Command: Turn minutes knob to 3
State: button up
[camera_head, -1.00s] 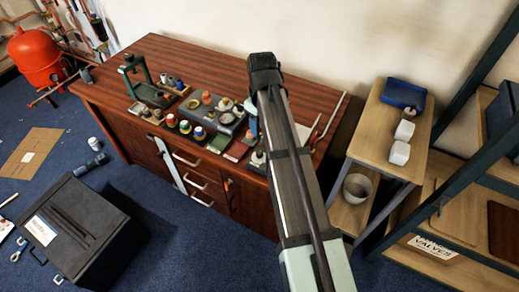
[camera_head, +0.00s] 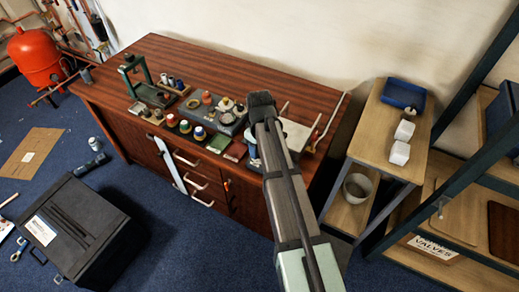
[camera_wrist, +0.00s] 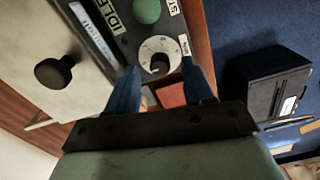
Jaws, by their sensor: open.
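In the wrist view, the minutes knob (camera_wrist: 159,63) is a small dark knob on a round white dial with tick marks. The dial sits on a grey control panel, beside a small label at its right. My gripper (camera_wrist: 162,70) is open, with its two blue fingers pointing at the dial. One fingertip is on each side of the dial's lower part, and nothing is held between them. I cannot tell whether the fingertips touch the panel, nor read the knob's exact setting.
A green button (camera_wrist: 147,10) and an IDLE label (camera_wrist: 108,14) are next to the dial. A black knob (camera_wrist: 53,73) stands on a pale surface to the left. In the head view, the wooden bench (camera_head: 185,55) carries several jars and tools; a shelf (camera_head: 380,130) stands to its right.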

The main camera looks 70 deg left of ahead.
jog(key=shift+f, duration=0.65)
grip_shut()
